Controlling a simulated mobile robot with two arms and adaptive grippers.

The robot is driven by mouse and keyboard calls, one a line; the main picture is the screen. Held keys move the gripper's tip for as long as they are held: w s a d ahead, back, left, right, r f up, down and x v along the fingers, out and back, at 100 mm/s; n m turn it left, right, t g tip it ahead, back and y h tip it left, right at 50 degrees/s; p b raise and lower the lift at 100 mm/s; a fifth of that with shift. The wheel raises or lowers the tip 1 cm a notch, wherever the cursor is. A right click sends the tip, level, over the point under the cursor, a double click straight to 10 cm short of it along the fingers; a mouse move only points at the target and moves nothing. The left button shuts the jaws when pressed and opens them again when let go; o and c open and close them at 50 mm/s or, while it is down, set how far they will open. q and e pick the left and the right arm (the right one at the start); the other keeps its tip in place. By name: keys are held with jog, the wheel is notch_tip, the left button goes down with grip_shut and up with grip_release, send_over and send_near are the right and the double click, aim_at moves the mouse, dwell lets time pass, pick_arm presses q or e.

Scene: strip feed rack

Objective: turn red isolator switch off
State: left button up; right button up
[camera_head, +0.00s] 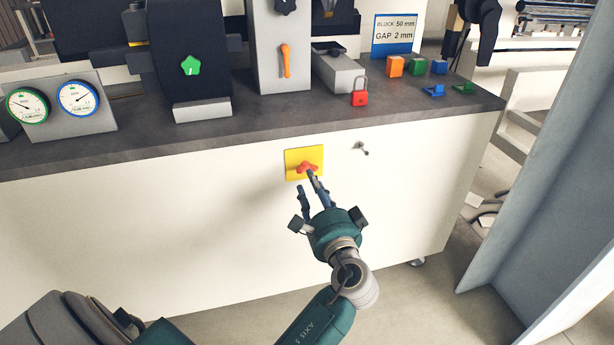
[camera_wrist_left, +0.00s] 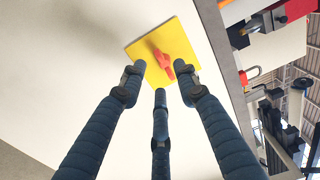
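The red isolator switch (camera_head: 307,167) is a red handle on a square yellow plate (camera_head: 291,160) on the cabinet's white front, below the worktop edge. In the left wrist view the red handle (camera_wrist_left: 164,64) lies tilted across the yellow plate (camera_wrist_left: 183,33). My left gripper (camera_head: 307,182) is just in front of the plate, with its fingers pointing at the handle. My right gripper is not clearly seen.
A small grey key-like fitting (camera_head: 361,148) sits right of the plate. On the worktop (camera_head: 250,115) stand a red padlock (camera_head: 360,96), several coloured blocks (camera_head: 395,66), two gauges (camera_head: 55,100) and machine parts. A grey-blue panel (camera_head: 550,160) stands at the right.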

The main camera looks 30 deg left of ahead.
pick_arm(q)
jog(key=v, duration=0.6)
dwell(0.3)
